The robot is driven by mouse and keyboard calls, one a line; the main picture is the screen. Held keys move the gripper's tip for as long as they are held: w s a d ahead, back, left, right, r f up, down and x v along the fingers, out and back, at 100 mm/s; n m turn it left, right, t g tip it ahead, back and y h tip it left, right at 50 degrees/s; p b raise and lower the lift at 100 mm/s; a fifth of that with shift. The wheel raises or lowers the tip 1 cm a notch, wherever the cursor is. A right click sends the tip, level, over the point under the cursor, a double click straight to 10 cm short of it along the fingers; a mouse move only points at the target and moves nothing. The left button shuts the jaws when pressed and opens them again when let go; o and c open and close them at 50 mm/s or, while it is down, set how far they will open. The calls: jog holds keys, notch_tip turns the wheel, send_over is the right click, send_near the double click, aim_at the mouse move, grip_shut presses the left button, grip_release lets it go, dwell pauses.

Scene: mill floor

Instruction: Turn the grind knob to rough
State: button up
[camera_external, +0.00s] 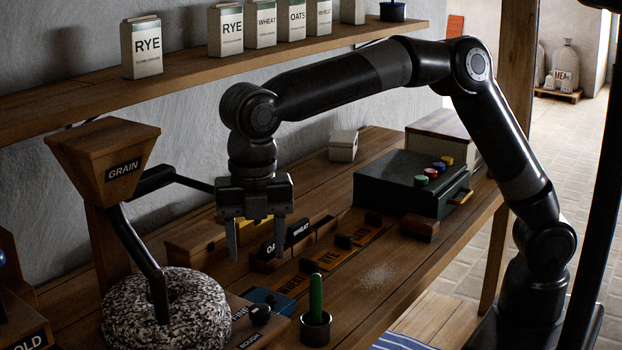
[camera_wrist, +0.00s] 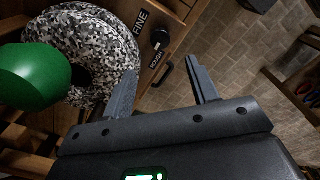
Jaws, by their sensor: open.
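The grind knob (camera_external: 260,314) is a small black knob on the wooden mill front, beside the speckled millstone (camera_external: 165,310). In the wrist view the knob (camera_wrist: 160,38) sits between the FINE label (camera_wrist: 140,20) and the ROUGH label (camera_wrist: 158,59). A pale mark shows on the knob, but I cannot tell which setting it points to. My gripper (camera_external: 256,243) points down above the bench, higher than the knob and apart from it. Its two fingers are spread and empty. In the wrist view the knob appears beyond the open fingertips (camera_wrist: 162,71).
A green handle (camera_external: 316,294) stands upright in a dark cup (camera_external: 315,329) right of the knob. A large green rounded thing (camera_wrist: 34,76) shows close in the wrist view. The GRAIN hopper (camera_external: 104,165) rises at left. Labelled wooden blocks (camera_external: 290,240) and a green box (camera_external: 400,185) lie behind.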

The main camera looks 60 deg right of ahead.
aim_at(259, 308)
notch_tip(259, 308, down, 11)
jog(key=shift+r, duration=0.1)
dwell(0.4)
jog(key=c, duration=1)
jog(key=shift+m, duration=0.6)
jog(key=o, duration=1)
